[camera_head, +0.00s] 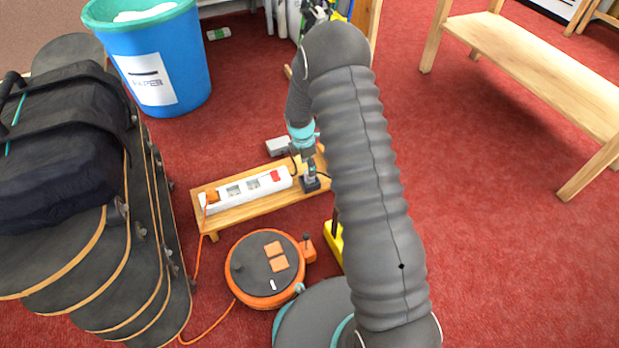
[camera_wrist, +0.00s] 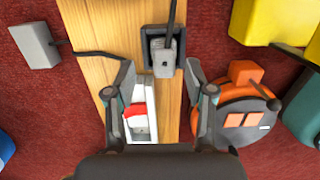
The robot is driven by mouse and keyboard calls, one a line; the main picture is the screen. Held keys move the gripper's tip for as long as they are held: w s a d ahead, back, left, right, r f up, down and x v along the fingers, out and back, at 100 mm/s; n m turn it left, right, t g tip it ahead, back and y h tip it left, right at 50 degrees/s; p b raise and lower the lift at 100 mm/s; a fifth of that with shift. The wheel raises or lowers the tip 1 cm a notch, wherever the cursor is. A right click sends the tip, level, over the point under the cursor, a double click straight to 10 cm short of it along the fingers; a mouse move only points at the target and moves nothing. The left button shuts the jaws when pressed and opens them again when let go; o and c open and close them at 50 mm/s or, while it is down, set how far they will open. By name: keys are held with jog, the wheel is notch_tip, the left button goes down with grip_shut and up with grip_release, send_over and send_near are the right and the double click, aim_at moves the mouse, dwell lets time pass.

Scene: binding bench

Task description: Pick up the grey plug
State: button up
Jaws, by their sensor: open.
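The grey plug (camera_wrist: 164,56) sits in a small dark square holder on the wooden plank in the wrist view, with a dark cable running up from it. In the head view the holder (camera_head: 316,184) stands at the right part of the low plank (camera_head: 242,212). My gripper (camera_wrist: 158,78) is open, its fingertips on either side of the plug's near end, with no clear contact. In the head view my gripper (camera_head: 307,160) points down above the holder, and the plug is partly hidden there.
A white power strip (camera_head: 234,190) with a red switch and an orange plug lies on the plank. An orange cable reel (camera_head: 265,268) is in front. A grey box (camera_head: 278,146) with a cord lies behind. Skateboards (camera_head: 140,230) and a blue bin (camera_head: 180,75) stand left.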

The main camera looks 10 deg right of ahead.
jog(key=f, duration=0.4)
jog(key=shift+s+d+b, duration=0.15)
jog(key=shift+s+b, duration=0.05)
jog(key=shift+b, duration=0.1)
grip_shut()
jog(key=shift+r, duration=0.1)
jog(key=shift+r, duration=0.45)
jog(key=r, duration=0.2)
jog(key=r+p, duration=0.1)
jog(key=shift+s+d+r, duration=0.1)
jog(key=shift+d+r, duration=0.1)
jog(key=shift+r, duration=0.15)
jog(key=s+d+r+p, duration=0.1)
jog(key=s+d+r, duration=0.5)
jog(key=s+d, duration=0.1)
jog(key=shift+s+d+r, duration=0.15)
jog(key=shift+s+d, duration=0.1)
jog(key=shift+d, duration=0.5)
